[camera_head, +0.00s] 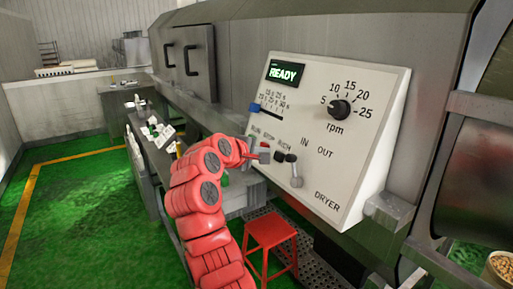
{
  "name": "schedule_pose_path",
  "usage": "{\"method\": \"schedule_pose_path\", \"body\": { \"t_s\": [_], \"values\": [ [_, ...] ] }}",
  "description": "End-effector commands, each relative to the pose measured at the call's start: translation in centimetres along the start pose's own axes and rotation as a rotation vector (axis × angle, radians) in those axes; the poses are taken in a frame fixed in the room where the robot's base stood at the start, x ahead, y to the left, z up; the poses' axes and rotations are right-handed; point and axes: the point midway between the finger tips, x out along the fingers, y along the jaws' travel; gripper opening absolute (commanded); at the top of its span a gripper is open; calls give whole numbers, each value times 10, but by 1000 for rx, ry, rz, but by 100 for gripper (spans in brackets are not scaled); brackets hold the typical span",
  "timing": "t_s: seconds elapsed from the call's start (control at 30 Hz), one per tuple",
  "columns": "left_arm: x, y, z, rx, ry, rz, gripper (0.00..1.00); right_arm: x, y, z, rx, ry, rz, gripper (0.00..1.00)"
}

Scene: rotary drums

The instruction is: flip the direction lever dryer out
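The white dryer control panel (330,190), marked DRYER, faces me right of centre. Its direction lever (295,172) has a black knob at the upper end and leans up and slightly left, nearer the IN label than the OUT label. My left arm is red and rises from the bottom, bending right toward the panel. My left gripper (262,154) is small in the view, by the RUN, STOP and INCH controls, just left of the lever. A gap seems to show between it and the lever. Its fingers are too small to read. My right gripper is out of view.
The panel also has a READY display (285,72), a blue-knobbed slider (254,108) and a black rpm dial (340,108). A red stool (271,233) stands below. A metal bracket (388,213) juts out at the panel's lower right. Green floor (80,225) is clear at left.

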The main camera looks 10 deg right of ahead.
Motion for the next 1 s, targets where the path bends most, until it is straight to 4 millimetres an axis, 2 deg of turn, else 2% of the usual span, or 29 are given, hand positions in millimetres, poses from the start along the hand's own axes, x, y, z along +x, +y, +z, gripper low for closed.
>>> {"method": "schedule_pose_path", "body": {
  "t_s": [0.03,0.2,0.6,1.0],
  "values": [
    [8,0,-1,0,0,0,50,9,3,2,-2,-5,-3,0],
    [19,-1,-3,0,0,0,50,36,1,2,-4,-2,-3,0],
    [36,-2,-6,0,0,0,50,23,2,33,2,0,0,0],
    [38,-2,-6,0,0,0,50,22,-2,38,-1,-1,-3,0]
  ]
}}
